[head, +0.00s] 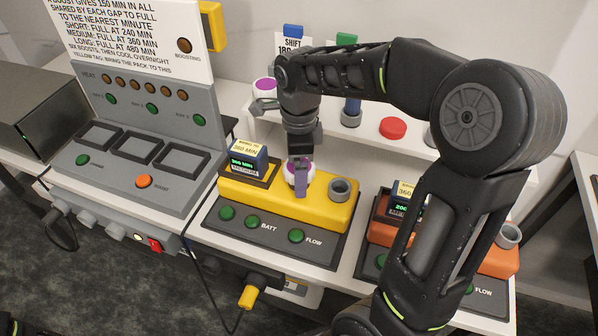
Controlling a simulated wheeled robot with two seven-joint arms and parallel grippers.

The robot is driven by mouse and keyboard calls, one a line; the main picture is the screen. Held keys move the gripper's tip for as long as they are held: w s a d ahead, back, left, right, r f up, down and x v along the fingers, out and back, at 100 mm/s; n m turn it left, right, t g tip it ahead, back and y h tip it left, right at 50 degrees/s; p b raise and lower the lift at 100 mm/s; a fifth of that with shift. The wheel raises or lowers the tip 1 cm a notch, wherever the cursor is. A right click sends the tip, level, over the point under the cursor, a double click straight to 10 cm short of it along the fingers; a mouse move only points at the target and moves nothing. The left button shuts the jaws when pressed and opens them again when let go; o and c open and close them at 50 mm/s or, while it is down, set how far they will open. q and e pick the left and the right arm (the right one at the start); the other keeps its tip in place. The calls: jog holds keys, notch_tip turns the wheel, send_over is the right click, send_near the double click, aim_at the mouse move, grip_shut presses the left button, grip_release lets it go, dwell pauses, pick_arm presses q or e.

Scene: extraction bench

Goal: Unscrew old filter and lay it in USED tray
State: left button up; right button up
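A white filter with a purple top (290,180) sits on the yellow pump unit (245,200) on the bench. My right gripper (300,178) reaches down over this filter from above. One finger shows in front of the filter; the other is hidden behind it, so I cannot tell whether the fingers press on it. Another white filter with a purple top (264,88) stands on the white shelf behind. I cannot make out a tray marked USED. My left gripper is not in view.
A grey cup-like port (341,190) sits on the yellow unit, right of the gripper. An orange unit (497,262) stands to the right, partly behind my arm. A red round cap (393,128) is on the shelf. A grey charging console (140,160) stands left.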

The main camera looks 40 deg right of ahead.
jog(key=m, duration=0.9)
jog(key=c, duration=1.6)
jog(key=n, duration=0.3)
jog(key=shift+n, duration=0.3)
jog(key=o, duration=1.2)
jog(key=shift+n, duration=0.4)
jog(key=shift+c, duration=0.2)
jog(key=o, duration=0.5)
